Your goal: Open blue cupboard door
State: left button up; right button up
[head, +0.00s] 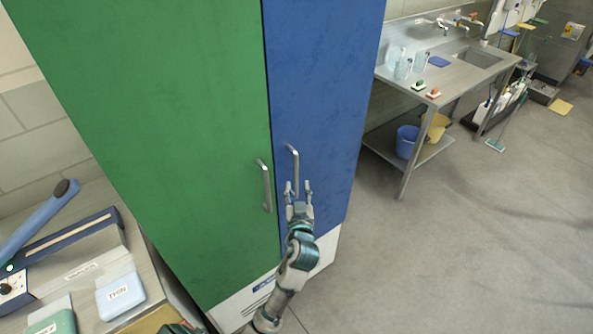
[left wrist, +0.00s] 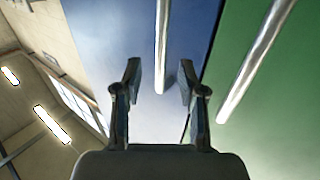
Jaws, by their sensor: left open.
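The tall cupboard has a blue door (head: 325,80) on the right and a green door (head: 150,110) on the left. Both doors look shut. The blue door has an upright metal bar handle (head: 294,160) near its left edge. My left gripper (head: 298,187) is open at the lower part of this handle, with its fingers pointing at the door. In the left wrist view, the blue door's handle (left wrist: 161,45) lines up between the two open fingers (left wrist: 160,82). I cannot tell whether they touch it.
The green door's handle (head: 265,186) is close to the left of my gripper. A steel sink table (head: 450,78) stands right of the cupboard, with a blue bucket (head: 407,141) on its lower shelf. A bench (head: 85,200) stands at left. The floor (head: 450,240) at front right is clear.

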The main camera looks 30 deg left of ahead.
aim_at(296, 174)
pick_arm(q)
jog(key=x, duration=0.7)
jog(key=shift+a+p, duration=0.2)
jog(key=shift+p, duration=0.1)
grip_shut()
